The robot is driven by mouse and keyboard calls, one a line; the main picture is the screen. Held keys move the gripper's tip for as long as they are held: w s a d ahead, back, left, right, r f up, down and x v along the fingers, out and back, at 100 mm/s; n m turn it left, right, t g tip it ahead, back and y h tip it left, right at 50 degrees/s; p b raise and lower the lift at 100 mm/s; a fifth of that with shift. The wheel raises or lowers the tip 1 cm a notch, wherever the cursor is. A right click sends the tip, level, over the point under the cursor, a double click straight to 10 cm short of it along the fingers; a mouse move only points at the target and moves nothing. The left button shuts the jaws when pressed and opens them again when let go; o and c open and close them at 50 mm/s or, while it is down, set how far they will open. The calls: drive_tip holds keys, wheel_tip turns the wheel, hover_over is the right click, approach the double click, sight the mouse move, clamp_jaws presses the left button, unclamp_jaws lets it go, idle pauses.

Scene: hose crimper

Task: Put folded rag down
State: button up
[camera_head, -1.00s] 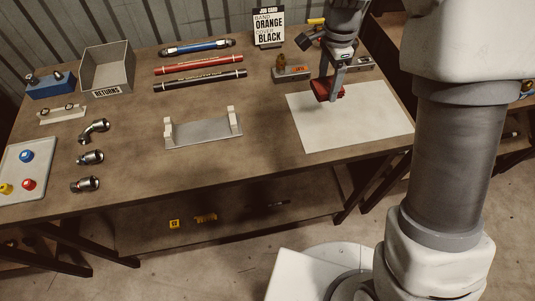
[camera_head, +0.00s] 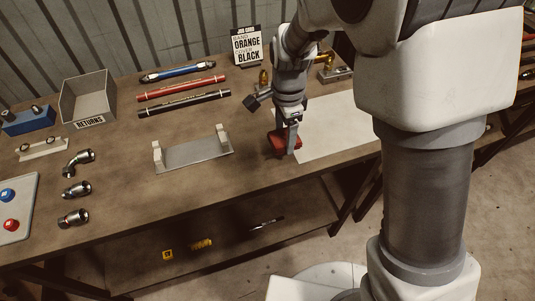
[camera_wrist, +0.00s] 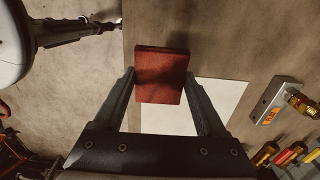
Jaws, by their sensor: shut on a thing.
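The folded rag (camera_head: 281,142) is a red, flat, square pad. My gripper (camera_head: 286,141) is shut on it near the front edge of the bench, at the left edge of the white sheet (camera_head: 335,130). In the wrist view the rag (camera_wrist: 162,72) sits between the two fingertips, with the bench top and part of the white sheet (camera_wrist: 215,97) below it. The gap between rag and bench is hard to judge.
A metal cradle (camera_head: 193,156) with two white uprights stands left of my gripper. Black (camera_head: 184,103), red (camera_head: 181,88) and blue (camera_head: 178,73) hoses lie behind it. A grey returns bin (camera_head: 88,98) and metal fittings (camera_head: 74,190) are farther left. Bare bench lies between cradle and sheet.

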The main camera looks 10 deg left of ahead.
sight(268, 162)
drive_tip(key=a+f, duration=0.1)
drive_tip(key=s+a, duration=0.1)
drive_tip(key=s+a+f, duration=0.1)
drive_tip(key=shift+a+f, duration=0.35)
drive_tip(key=shift+a, duration=0.05)
drive_tip(key=shift+f, duration=1.9)
drive_tip(key=shift+f+b, duration=0.2)
drive_tip(key=shift+b, duration=0.15)
drive_tip(key=o, duration=1.1)
drive_tip(key=shift+o, duration=0.2)
wheel_tip(268, 162, up, 12)
drive_tip(key=p, duration=0.1)
drive_tip(key=shift+r+p, duration=0.25)
drive_tip(key=shift+p, duration=0.1)
